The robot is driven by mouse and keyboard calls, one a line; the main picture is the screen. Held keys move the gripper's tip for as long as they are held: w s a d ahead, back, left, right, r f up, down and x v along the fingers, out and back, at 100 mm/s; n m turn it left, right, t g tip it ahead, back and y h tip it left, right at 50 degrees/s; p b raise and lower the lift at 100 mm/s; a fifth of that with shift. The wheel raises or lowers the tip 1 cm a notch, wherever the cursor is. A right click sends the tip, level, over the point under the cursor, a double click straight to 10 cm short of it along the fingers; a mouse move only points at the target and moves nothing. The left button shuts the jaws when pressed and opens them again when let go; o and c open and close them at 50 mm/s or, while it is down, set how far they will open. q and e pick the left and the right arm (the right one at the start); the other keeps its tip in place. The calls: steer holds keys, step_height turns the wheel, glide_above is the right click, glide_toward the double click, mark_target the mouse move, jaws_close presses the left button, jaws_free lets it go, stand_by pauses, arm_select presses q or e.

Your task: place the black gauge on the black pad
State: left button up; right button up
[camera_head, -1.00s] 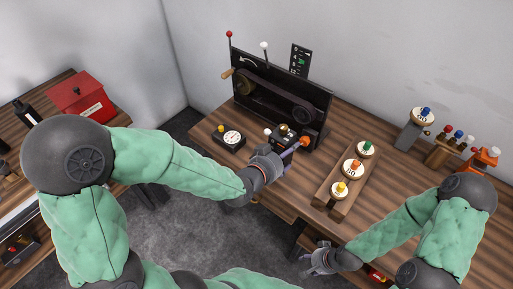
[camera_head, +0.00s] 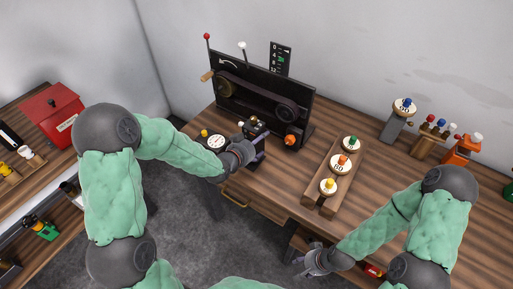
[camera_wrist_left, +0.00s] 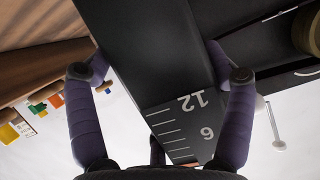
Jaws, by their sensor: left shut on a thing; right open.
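I cannot clearly make out the black pad. My right gripper (camera_head: 308,262) is open and empty at the table's front edge.
The black belt machine (camera_head: 240,95) stands behind the left gripper, with an orange cylinder (camera_head: 290,140) at its lower right. A scale card (camera_head: 280,59) rises behind it. A wooden rack (camera_head: 349,168) holds several knobbed discs. Bare tabletop (camera_head: 395,165) lies right of the rack.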

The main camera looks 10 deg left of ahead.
arm_select(q)
steer(key=shift+w+a+f+b, duration=0.15)
steer(key=shift+f+b, duration=0.2)
steer(key=shift+f, duration=1.25)
steer(key=shift+f, duration=0.15)
steer(key=o, duration=1.6)
steer(key=shift+c, duration=0.2)
steer(key=shift+r, duration=0.2)
steer(key=p+v, duration=0.1)
steer(key=v, duration=1.1)
steer(key=shift+f, duration=0.15)
